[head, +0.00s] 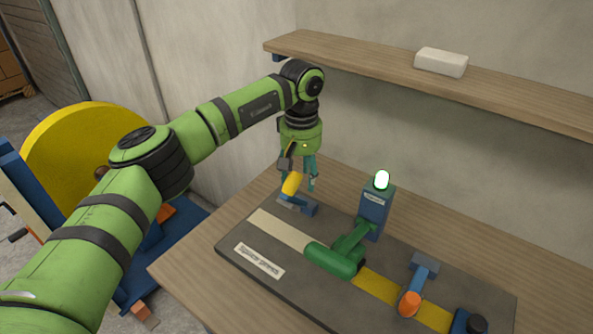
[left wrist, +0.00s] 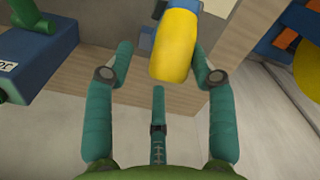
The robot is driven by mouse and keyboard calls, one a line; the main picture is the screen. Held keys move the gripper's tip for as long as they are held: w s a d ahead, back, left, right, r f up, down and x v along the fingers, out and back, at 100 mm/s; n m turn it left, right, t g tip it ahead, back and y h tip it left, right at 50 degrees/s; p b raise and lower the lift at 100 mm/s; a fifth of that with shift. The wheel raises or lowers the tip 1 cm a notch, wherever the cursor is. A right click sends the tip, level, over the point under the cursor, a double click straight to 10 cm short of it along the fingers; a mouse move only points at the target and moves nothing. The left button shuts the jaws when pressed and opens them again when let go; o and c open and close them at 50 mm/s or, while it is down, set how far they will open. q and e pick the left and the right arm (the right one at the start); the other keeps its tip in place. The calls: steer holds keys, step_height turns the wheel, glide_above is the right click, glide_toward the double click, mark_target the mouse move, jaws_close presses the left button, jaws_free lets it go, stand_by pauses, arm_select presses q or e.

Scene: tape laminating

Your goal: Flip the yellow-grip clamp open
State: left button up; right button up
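The yellow-grip clamp (head: 292,185) stands at the far left end of the dark base plate, with a blue base under its yellow handle. My left gripper (head: 301,180) hangs over it, pointing down. Part of the clamp is hidden by the fingers. My right gripper is not in view.
On the dark base plate (head: 232,250) are a green roller press (head: 332,260) with a lit lamp, an orange-grip clamp (head: 410,303) and a yellow tape strip (head: 375,288). A shelf (head: 350,58) with a white block (head: 441,62) is behind. A yellow reel (head: 75,150) stands left.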

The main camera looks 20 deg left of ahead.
arm_select(q)
steer(key=shift+r, duration=0.1)
steer(key=shift+s+r, duration=0.1)
steer(key=shift+s+a+r, duration=0.2)
steer(key=shift+s, duration=0.05)
steer(key=shift+w+r, duration=0.15)
steer(key=shift+r, duration=0.35)
step_height(320, 180, up, 11)
steer(key=shift+f, duration=0.1)
